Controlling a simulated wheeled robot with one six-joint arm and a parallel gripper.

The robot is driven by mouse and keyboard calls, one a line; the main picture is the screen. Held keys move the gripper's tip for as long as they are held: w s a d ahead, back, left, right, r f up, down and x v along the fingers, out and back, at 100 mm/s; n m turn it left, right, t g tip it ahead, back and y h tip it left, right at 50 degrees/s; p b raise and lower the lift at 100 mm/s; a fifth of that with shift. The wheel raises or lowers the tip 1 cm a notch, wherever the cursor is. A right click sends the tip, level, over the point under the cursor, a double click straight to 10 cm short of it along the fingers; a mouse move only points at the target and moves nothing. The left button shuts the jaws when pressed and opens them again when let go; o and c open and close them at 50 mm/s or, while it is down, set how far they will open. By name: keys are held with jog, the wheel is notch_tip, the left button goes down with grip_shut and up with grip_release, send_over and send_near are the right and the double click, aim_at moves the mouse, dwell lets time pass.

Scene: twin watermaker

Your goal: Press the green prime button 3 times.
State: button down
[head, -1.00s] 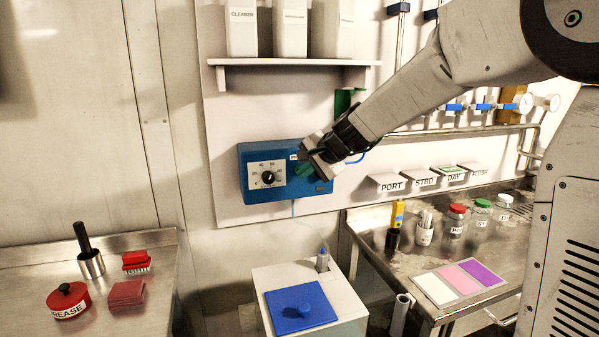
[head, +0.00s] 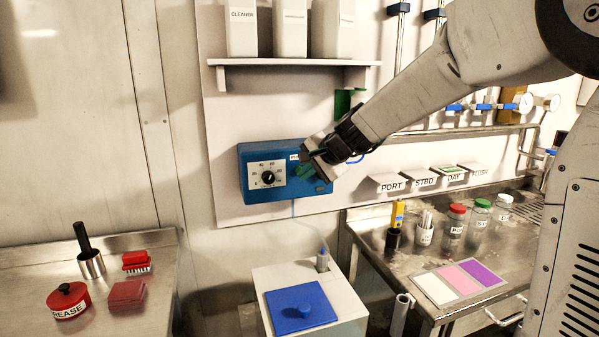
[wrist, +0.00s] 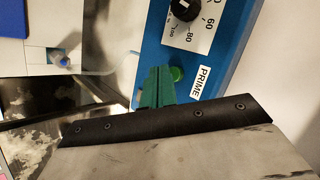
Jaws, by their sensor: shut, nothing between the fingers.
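The blue control box (head: 258,202) is on the white wall panel, with a black dial (head: 268,178) on a white scale at its left. My gripper (head: 305,172) is in front of the right half of the box, its green fingers shut and empty. In the wrist view the green prime button (wrist: 177,74) shows on the box face beside the PRIME label (wrist: 201,82). The shut fingertips (wrist: 158,72) are right next to the button in that view; I cannot tell whether they touch it. In the head view my gripper hides the button.
A shelf (head: 290,62) with several white bottles is above the box. Below stands a white cabinet with a blue lid (head: 300,308). A steel bench (head: 400,265) with several jars is at right. Another bench at left holds a red tin (head: 68,300) and brush (head: 136,261).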

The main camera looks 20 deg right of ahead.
jog(key=shift+s, duration=0.1)
jog(key=s, duration=0.5)
dwell(0.5)
dwell(0.6)
jog(key=s+a+f+n+g, duration=0.1)
jog(key=s+f+n+g, duration=0.15)
jog(key=s, duration=0.45)
jog(key=s+a+f+n+g, duration=0.2)
jog(key=s+n+g, duration=0.1)
jog(key=s, duration=0.4)
jog(key=s+d+n+g+h, duration=0.1)
jog(key=s+d+n+h, duration=0.1)
jog(key=s, duration=0.9)
jog(key=s+d+n+g+h, duration=0.1)
jog(key=s+d+n, duration=0.2)
jog(key=s, duration=0.8)
jog(key=shift+d+f+h, duration=0.25)
jog(key=shift+f+h, duration=0.1)
jog(key=shift+h, duration=0.05)
